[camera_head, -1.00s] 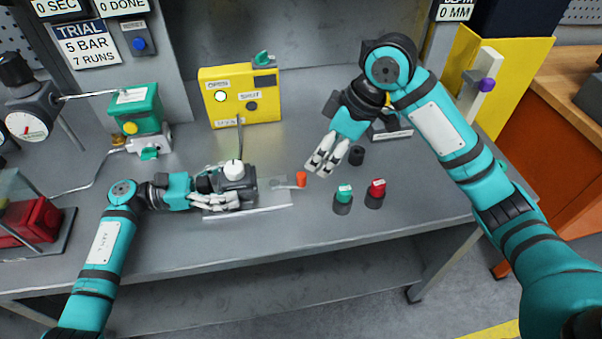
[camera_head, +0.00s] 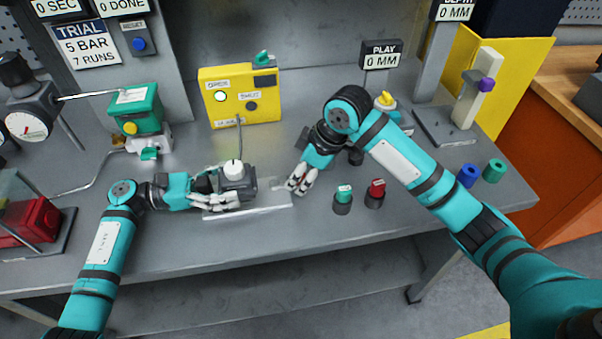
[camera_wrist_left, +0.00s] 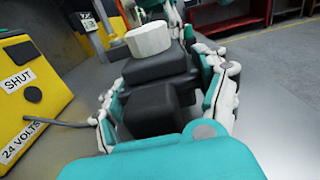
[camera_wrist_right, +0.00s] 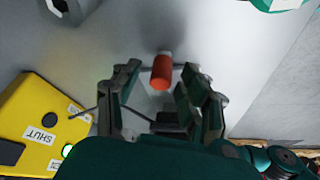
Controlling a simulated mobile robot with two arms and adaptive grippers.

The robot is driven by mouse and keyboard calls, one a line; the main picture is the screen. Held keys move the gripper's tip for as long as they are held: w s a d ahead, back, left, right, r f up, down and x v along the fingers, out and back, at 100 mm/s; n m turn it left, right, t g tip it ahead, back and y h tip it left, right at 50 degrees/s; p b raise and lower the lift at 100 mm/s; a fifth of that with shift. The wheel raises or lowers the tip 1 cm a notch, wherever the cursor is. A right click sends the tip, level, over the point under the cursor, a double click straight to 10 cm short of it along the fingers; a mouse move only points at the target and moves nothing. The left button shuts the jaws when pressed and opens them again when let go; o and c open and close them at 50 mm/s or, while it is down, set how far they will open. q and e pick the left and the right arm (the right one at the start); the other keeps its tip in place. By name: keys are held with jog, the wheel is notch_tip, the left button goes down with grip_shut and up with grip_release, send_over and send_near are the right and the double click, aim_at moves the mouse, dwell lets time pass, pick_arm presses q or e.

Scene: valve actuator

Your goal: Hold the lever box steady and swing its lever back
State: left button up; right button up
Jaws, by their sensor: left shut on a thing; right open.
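The lever box (camera_head: 240,183) is a dark grey block with a white round cap (camera_head: 233,168), on a pale base plate (camera_head: 268,207). My left gripper (camera_head: 218,188) is shut on the box, with a finger on either side; in the left wrist view the box (camera_wrist_left: 155,72) sits between the fingers. The lever's orange-red knob (camera_wrist_right: 161,72) shows in the right wrist view. My right gripper (camera_head: 295,184) is open at the lever's end, with its fingers on either side of the knob; contact cannot be told. In the head view the gripper hides the knob.
A yellow panel (camera_head: 240,112) stands behind the box, joined by a cable. Green-topped (camera_head: 343,198) and red-topped (camera_head: 375,192) pieces stand right of my right gripper. Blue (camera_head: 467,175) and green (camera_head: 493,170) rings lie farther right. The front bench strip is clear.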

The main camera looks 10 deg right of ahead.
grip_shut()
dwell(0.3)
